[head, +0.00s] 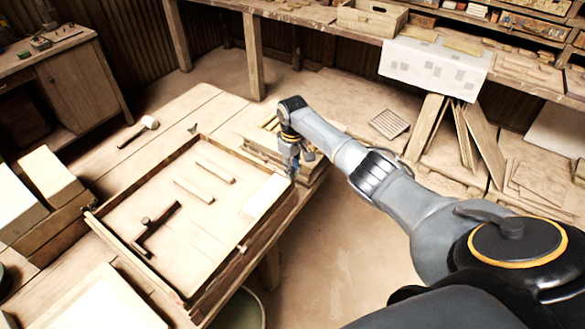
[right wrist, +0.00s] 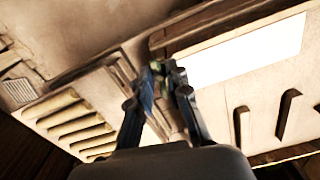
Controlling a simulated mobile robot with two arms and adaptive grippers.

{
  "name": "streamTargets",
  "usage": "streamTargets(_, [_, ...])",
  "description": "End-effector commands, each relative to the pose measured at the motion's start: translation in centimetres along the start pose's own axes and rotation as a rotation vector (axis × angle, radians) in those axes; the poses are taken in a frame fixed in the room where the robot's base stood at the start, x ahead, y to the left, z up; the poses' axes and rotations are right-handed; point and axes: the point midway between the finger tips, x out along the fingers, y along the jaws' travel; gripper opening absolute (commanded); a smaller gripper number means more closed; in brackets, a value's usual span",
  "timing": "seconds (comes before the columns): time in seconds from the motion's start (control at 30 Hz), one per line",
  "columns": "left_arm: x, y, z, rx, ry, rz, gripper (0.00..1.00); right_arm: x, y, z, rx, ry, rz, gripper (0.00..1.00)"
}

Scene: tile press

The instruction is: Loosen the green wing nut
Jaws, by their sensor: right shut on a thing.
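My right gripper (head: 293,170) reaches down at the right corner of the wooden tray-like frame (head: 245,243). In the right wrist view my right gripper (right wrist: 166,72) has its fingertips close together on a small green piece, the green wing nut (right wrist: 157,66). The nut sits beside the frame's edge, next to a bright white slab. The fingers cover part of it, so its wings and how far it is turned cannot be told. In the head view the nut cannot be made out behind the fingers. My left gripper is not in view.
Inside the frame lie a white slab (head: 265,197), two pale strips (head: 194,191) and a dark T-shaped tool (head: 155,226). A mallet (head: 149,122) lies on the table behind. A slatted wooden piece (right wrist: 75,125) lies near the gripper.

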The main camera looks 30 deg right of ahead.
Motion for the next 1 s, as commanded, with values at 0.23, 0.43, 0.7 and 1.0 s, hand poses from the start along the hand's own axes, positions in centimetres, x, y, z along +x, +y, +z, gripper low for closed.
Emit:
streamTargets(0.23, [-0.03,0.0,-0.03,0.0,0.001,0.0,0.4,-0.02,-0.02,-0.04,-0.101,0.002,0.0,0.0])
streamTargets(0.43, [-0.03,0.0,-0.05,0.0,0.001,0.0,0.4,-0.02,0.0,-0.05,-0.136,0.002,0.0,0.0])
streamTargets(0.7, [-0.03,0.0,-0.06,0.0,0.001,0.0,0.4,-0.04,0.0,-0.06,-0.142,0.002,0.0,0.0])
streamTargets(1.0, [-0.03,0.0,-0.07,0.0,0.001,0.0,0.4,-0.04,0.0,-0.05,-0.141,0.002,0.001,0.4])
